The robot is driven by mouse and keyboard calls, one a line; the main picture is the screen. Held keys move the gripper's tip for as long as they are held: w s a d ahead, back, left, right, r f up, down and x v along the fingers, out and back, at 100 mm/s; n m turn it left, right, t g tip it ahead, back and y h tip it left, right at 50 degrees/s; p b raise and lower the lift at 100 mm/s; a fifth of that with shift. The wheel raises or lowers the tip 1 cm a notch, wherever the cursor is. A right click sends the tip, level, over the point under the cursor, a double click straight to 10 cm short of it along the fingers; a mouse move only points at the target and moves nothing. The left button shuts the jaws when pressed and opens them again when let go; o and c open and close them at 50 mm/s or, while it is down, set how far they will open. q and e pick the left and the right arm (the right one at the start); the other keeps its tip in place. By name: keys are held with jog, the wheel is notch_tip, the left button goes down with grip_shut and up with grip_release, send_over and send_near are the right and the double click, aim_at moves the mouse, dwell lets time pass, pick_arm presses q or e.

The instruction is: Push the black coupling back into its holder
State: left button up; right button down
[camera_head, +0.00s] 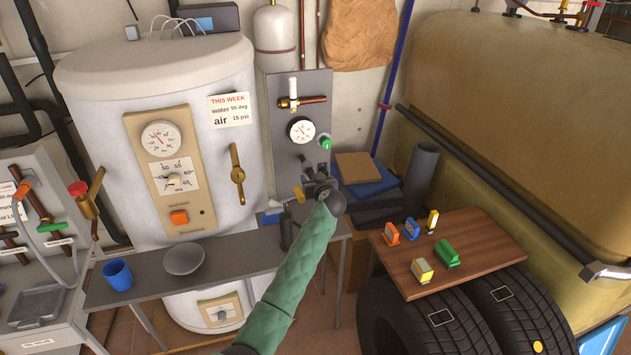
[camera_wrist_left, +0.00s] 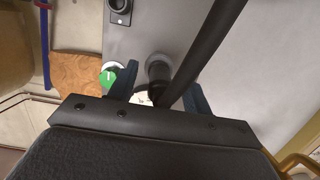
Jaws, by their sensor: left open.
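My left gripper (camera_head: 318,188), at the end of the green-sleeved arm, is in front of the lower part of the grey wall panel (camera_head: 290,160). In the left wrist view its two dark fingers (camera_wrist_left: 160,92) are apart. The black coupling (camera_wrist_left: 157,72) shows between them as a short dark cylinder against the panel, with a thick black hose (camera_wrist_left: 208,50) running past it to the upper right. I cannot tell whether the fingers touch it or how deep it sits. A dark round fitting on a plate (camera_wrist_left: 120,10), possibly the holder, is apart from the fingers. My right gripper is out of view.
A gauge (camera_head: 301,130) and a green knob (camera_head: 325,142) are on the panel above the gripper. A grey bench (camera_head: 225,257) carries a bowl (camera_head: 184,259) and a blue cup (camera_head: 118,275). A wooden board (camera_head: 480,262) with several small coloured blocks lies on tyres at right.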

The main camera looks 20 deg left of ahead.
pick_arm(q)
jog(key=shift+w, duration=0.1)
jog(key=shift+c, duration=0.2)
grip_shut()
jog(key=shift+s+d+p, duration=0.35)
jog(key=shift+s+p, duration=0.25)
jog(key=shift+p, duration=0.25)
jog(key=shift+f+p+v, duration=0.2)
jog(key=shift+p+v, duration=0.7)
jog(key=shift+f+p+v, duration=0.15)
jog(key=shift+p+v, duration=0.75)
jog(key=shift+s, duration=0.1)
